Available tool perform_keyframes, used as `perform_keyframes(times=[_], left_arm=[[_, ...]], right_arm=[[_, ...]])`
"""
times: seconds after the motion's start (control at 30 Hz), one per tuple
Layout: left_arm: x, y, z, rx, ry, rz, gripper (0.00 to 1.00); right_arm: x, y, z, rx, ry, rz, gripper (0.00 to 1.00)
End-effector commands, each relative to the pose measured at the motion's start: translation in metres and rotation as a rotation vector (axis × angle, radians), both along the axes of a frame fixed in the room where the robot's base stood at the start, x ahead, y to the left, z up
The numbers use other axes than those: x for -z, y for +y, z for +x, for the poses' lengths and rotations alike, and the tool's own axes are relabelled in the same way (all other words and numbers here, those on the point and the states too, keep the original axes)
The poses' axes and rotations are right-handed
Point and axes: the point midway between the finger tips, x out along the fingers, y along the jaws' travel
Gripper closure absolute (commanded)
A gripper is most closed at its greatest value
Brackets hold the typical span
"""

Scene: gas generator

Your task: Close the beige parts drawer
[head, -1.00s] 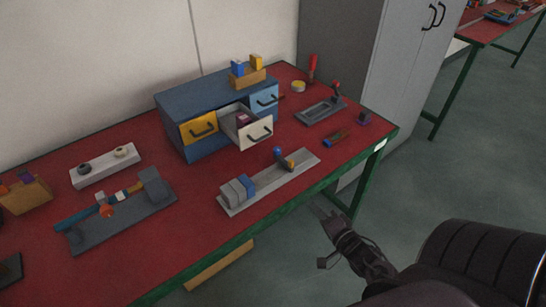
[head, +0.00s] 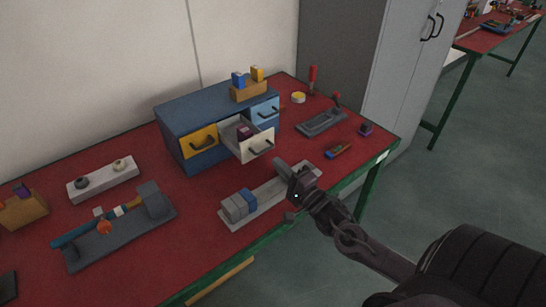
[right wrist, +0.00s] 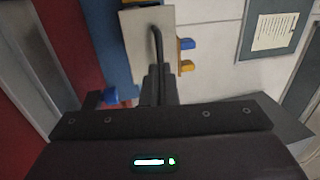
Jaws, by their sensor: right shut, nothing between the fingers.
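A blue drawer cabinet (head: 178,116) stands on the red workbench against the wall. Its beige drawer (head: 250,156) is pulled out, with a dark handle on its front and a dark purple item inside. My right gripper (head: 282,170) is shut and empty, in front of the drawer and over the gray fixture, pointing toward the drawer front. In the right wrist view the beige drawer front (right wrist: 134,40) and its handle (right wrist: 157,50) lie just ahead of my fingertips (right wrist: 156,72); whether they touch is unclear. My left gripper is out of view.
The yellow drawer (head: 198,138) and light blue drawer (head: 266,112) look shut. A wooden block holder (head: 248,92) sits on the cabinet. A gray fixture (head: 262,197) lies below my right gripper. A gray tray (head: 321,122) and small parts lie to the right.

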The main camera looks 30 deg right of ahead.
Motion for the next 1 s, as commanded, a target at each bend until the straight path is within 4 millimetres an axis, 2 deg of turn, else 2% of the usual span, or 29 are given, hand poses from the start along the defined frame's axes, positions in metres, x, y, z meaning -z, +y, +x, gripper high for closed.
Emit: perform_keyframes(times=[0.1,0.23,0.77,0.87,1.0], left_arm=[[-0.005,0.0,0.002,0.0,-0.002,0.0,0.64],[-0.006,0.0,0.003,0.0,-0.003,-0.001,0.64],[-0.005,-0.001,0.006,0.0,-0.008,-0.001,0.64],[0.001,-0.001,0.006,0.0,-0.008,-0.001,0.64],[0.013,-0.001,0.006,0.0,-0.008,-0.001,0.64]], right_arm=[[-0.005,0.001,0.017,0.0,-0.001,-0.002,1.0],[-0.005,0.003,0.027,0.0,0.001,-0.002,1.0],[-0.005,0.003,0.036,0.002,0.0,-0.001,1.0],[-0.004,0.004,0.05,0.004,-0.004,0.002,1.0],[-0.002,0.006,0.082,0.005,-0.006,0.003,1.0]])
